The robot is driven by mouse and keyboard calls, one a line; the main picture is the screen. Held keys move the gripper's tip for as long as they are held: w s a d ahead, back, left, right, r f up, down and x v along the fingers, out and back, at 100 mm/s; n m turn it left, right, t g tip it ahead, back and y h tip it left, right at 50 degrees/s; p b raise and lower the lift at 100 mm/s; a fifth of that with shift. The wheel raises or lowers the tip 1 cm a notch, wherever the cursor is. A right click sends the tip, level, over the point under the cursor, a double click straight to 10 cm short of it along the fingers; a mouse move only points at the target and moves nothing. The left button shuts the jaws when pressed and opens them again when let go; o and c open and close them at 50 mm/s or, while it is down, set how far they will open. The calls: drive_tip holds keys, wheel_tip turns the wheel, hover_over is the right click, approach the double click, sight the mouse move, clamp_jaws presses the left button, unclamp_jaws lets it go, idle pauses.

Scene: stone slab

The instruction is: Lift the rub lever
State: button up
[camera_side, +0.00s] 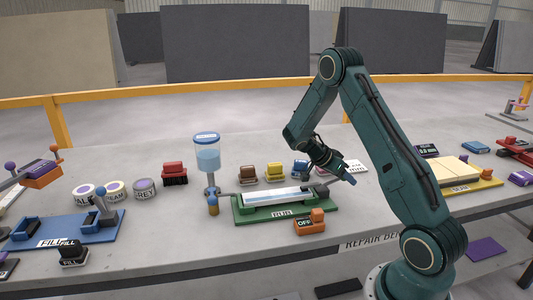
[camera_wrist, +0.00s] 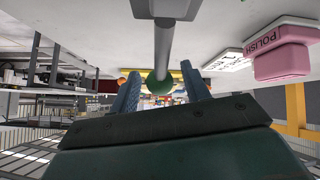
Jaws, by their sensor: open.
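The green station labelled RUB (camera_side: 240,214) stands on the slab in the side view, with a long pale strip on top. In the wrist view a grey lever rod (camera_wrist: 165,50) runs from a grey block at the top edge down to a green ball knob (camera_wrist: 158,84). My gripper (camera_wrist: 160,92) is open, with one blue finger on each side of the knob. I cannot tell whether either finger touches it. In the side view my gripper (camera_side: 349,181) is just right of the station's right end; the knob cannot be made out there.
A orange-and-dark OFF switch (camera_side: 309,222) sits in front of the station. A blue-filled dispenser (camera_side: 207,160) stands at its left. Several coloured stamps line the back. A pink POLISH block (camera_wrist: 280,50) shows at right in the wrist view.

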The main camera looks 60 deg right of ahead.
clamp_jaws()
drive_tip(key=shift+w+r, duration=0.1)
drive_tip(key=shift+a+r+g+h, duration=0.1)
drive_tip(key=shift+r+g+h, duration=0.25)
drive_tip(key=shift+g+h, duration=0.15)
